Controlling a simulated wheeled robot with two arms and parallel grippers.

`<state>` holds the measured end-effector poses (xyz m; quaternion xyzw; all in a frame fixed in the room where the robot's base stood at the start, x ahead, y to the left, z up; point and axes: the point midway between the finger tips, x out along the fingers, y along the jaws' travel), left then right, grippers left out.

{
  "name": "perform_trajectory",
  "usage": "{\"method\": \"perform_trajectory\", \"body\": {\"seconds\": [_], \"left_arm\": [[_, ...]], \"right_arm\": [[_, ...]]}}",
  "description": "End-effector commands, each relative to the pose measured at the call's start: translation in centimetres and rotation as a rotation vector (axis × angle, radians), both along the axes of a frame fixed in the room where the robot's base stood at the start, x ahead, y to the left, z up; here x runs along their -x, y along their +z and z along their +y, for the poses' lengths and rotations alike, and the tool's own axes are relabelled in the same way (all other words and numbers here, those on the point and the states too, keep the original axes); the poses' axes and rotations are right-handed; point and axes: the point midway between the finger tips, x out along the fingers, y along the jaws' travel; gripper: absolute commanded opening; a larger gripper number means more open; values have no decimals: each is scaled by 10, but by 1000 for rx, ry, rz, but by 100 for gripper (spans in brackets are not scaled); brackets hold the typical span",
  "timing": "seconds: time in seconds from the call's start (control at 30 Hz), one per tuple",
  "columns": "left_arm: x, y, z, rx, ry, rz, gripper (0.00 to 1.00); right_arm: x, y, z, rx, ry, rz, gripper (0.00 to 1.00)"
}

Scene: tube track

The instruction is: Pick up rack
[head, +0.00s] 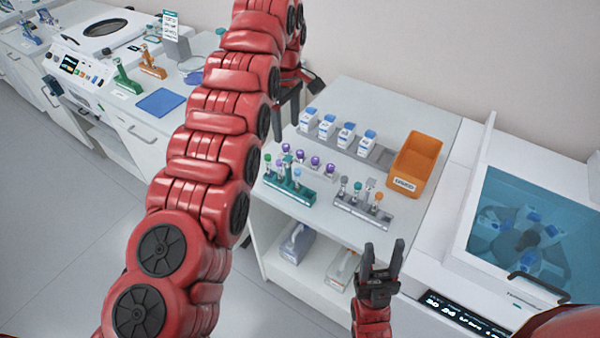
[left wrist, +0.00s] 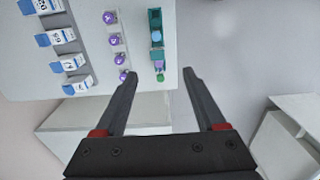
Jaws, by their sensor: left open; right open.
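Several racks stand on the white table. A teal rack (head: 289,188) with several tubes is at the front left; it also shows in the left wrist view (left wrist: 155,28). A grey rack (head: 362,210) with a few tubes is to its right. A row of purple-capped tubes (head: 315,161) is behind them, also in the left wrist view (left wrist: 115,40). My left gripper (head: 289,104) is partly hidden by its arm; in the left wrist view it is open and empty (left wrist: 159,74), its fingertips near the teal rack's end. My right gripper (head: 382,252) is open and empty in front of the table.
A grey holder (head: 345,143) with white, blue-capped bottles and an orange bin (head: 414,161) stand at the back of the table. A machine with a blue-tinted lid (head: 530,220) is at the right. A counter with instruments (head: 90,60) is at the left. Floor (head: 60,240) is clear.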

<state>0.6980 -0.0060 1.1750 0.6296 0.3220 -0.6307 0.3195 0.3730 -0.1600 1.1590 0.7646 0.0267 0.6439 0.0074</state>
Motion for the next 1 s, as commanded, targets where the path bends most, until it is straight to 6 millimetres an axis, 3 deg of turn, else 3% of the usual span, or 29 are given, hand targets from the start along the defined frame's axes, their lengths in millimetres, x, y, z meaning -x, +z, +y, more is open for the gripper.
{"method": "perform_trajectory", "body": {"seconds": [0.13, 0.23, 0.27, 0.4, 1.0], "left_arm": [[1, -15, -1, 0, 0, 4, 72], [2, -36, -1, -1, 0, 3, 72], [1, -33, -2, 2, -1, 3, 72], [1, -50, -2, -1, -1, -2, 72], [1, -120, 1, -1, 0, 5, 72]], "right_arm": [[0, -14, 0, 0, 0, 0, 50], [0, -34, 0, 0, 0, 1, 50], [0, -26, 0, 0, 0, 1, 50], [0, -28, 0, 0, 0, 0, 50], [0, 1, 0, 0, 0, 0, 50]]}}
